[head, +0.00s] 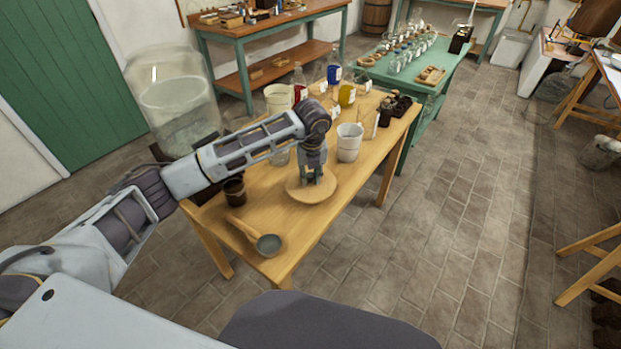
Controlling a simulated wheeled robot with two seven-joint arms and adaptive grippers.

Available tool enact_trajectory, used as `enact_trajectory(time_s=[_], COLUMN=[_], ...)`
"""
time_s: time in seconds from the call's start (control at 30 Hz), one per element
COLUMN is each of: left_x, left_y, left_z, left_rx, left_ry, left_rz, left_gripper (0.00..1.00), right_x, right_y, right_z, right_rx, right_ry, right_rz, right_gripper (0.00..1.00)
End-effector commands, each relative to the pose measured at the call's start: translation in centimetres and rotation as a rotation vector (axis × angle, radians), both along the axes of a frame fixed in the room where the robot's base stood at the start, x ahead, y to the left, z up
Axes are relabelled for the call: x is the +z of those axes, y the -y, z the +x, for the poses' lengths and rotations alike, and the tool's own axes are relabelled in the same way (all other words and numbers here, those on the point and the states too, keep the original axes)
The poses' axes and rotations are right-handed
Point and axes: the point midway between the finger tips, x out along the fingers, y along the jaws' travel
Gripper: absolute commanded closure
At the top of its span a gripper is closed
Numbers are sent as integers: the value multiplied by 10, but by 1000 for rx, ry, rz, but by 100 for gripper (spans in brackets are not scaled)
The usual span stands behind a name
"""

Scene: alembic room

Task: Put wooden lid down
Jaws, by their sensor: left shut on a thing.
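The wooden lid (305,191) is a round, pale disc over the right front part of the wooden table (318,222). My left gripper (313,178) points down onto the middle of the lid and is shut on it, likely at a knob that the fingers hide. The lid looks level and very low over the tabletop; I cannot tell whether it touches. My right gripper is not in view.
A white bucket-like pot (349,142) stands just behind the lid. A ladle (266,243) lies near the front corner, and a dark cup (234,191) stands to the left. Bottles and jars crowd the back. A large glass vessel (170,95) stands left of the table.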

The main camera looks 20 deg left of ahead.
Motion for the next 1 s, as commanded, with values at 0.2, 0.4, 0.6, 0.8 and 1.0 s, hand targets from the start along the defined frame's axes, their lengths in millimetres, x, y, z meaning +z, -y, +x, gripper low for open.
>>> enact_trajectory(time_s=[0.2,0.4,0.6,0.8,1.0], left_x=[-18,-18,-19,-21,-21], left_y=[0,0,0,0,0], left_z=[0,0,0,0,0], left_rx=[0,0,0,0,0], left_ry=[0,1,1,1,1], left_rz=[1,0,0,0,0], left_gripper=[100,100,100,64,53], right_x=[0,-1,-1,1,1], right_y=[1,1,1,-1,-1], right_z=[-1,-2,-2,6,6], right_rx=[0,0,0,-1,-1], right_ry=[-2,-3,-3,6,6], right_rz=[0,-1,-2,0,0], right_gripper=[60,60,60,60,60])
